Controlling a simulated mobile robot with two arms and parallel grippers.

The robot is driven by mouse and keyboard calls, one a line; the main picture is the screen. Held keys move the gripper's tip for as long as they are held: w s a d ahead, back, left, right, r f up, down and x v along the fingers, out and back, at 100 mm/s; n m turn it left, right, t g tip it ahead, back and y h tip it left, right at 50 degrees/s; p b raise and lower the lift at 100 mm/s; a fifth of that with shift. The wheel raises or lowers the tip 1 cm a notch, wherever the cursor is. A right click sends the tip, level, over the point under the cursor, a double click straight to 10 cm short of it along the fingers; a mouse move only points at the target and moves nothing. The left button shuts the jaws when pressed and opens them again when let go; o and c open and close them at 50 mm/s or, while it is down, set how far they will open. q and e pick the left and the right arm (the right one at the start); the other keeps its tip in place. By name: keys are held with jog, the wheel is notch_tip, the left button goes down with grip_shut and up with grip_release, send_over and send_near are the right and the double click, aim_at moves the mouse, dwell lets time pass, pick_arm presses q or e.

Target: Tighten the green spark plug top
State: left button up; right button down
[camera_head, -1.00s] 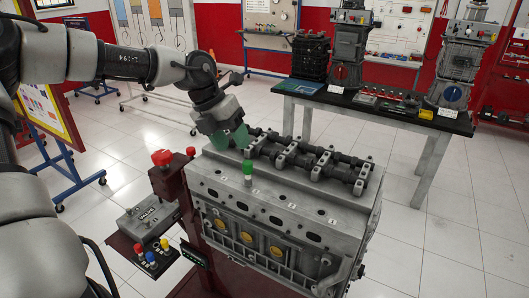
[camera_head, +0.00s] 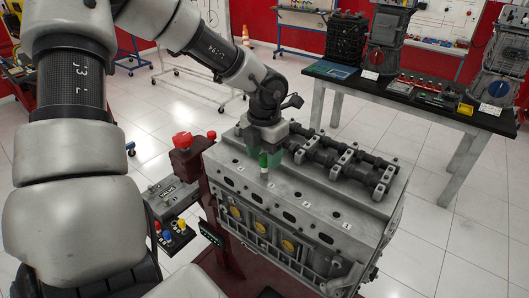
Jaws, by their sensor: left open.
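The green spark plug top (camera_head: 264,161) stands upright on the engine block's (camera_head: 300,205) top face, near its left end. Its lower part is pale. My right gripper is not in view.
Dark camshafts (camera_head: 340,160) run along the block just behind the plug. A red button (camera_head: 182,140) and a control box (camera_head: 170,194) stand at the block's left. A table (camera_head: 405,95) with engine parts is behind.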

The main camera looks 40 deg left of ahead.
pick_arm(q)
jog(key=shift+f, duration=0.45)
jog(key=c, duration=0.9)
jog(key=shift+f+m+b, duration=0.25)
jog(key=shift+m+b, duration=0.25)
jog(key=shift+b, duration=0.4)
jog(key=shift+c, duration=0.2)
jog(key=m+b, duration=0.4)
jog(key=shift+a+b, duration=0.1)
jog(key=shift+b, duration=0.2)
jog(key=m+b, duration=0.2)
jog(key=m, duration=0.1)
jog(key=shift+m, duration=0.3)
jog(key=m+b, duration=0.2)
jog(key=m, duration=0.2)
jog(key=shift+r+m, duration=0.15)
jog(key=shift+m, duration=0.15)
jog(key=m, duration=0.5)
jog(key=shift+w+b, duration=0.1)
jog(key=shift+b, duration=0.25)
jog(key=m, duration=1.2)
jog(key=shift+w, duration=0.1)
jog(key=m+p, duration=0.1)
jog(key=m, duration=0.4)
jog(key=shift+m, duration=0.3)
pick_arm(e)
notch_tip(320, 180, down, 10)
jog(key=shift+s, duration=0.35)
